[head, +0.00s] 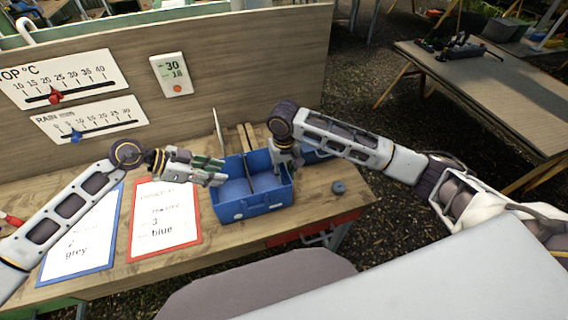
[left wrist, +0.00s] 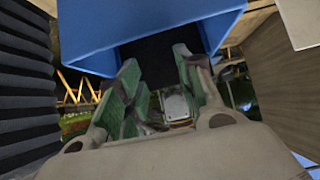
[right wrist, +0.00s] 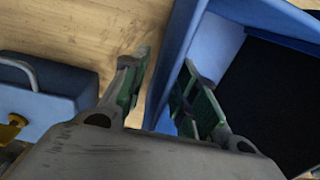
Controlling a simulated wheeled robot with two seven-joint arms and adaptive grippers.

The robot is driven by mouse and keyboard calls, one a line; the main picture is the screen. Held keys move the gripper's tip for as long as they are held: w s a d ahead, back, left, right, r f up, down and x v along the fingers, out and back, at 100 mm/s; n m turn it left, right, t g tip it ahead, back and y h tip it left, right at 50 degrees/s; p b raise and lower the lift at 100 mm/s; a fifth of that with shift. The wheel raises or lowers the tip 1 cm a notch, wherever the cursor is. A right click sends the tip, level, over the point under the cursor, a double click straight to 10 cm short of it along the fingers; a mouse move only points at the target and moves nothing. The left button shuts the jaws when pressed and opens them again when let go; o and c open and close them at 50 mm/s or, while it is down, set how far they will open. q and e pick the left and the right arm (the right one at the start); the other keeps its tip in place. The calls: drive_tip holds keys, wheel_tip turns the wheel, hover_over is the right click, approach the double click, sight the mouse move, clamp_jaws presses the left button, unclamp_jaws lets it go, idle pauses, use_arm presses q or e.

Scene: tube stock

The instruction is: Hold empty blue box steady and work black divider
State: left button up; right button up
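The blue box (head: 256,208) stands on the wooden bench and looks empty apart from the thin black divider (head: 250,176), which splits it front to back. My left gripper (head: 220,172) is at the box's left wall, its fingers apart. In the left wrist view the fingers (left wrist: 160,85) are open, with blue wall and a black face ahead of them. My right gripper (head: 286,164) points down at the box's right wall. In the right wrist view its open fingers (right wrist: 165,85) straddle that wall (right wrist: 178,50), and a black panel (right wrist: 270,95) shows inside. Contact is unclear.
A second blue container (head: 316,154) stands behind my right gripper. A dark round piece (head: 338,187) lies right of the box. A red-framed card (head: 165,215) and a blue-framed card (head: 82,235) lie left. A wooden board (head: 240,60) rises behind the bench.

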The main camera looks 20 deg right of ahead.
sight(284, 176)
drive_tip(key=shift+f, duration=1.6)
clamp_jaws()
use_arm(q)
drive_tip(key=shift+c, duration=0.8)
drive_tip(key=shift+d, duration=0.1)
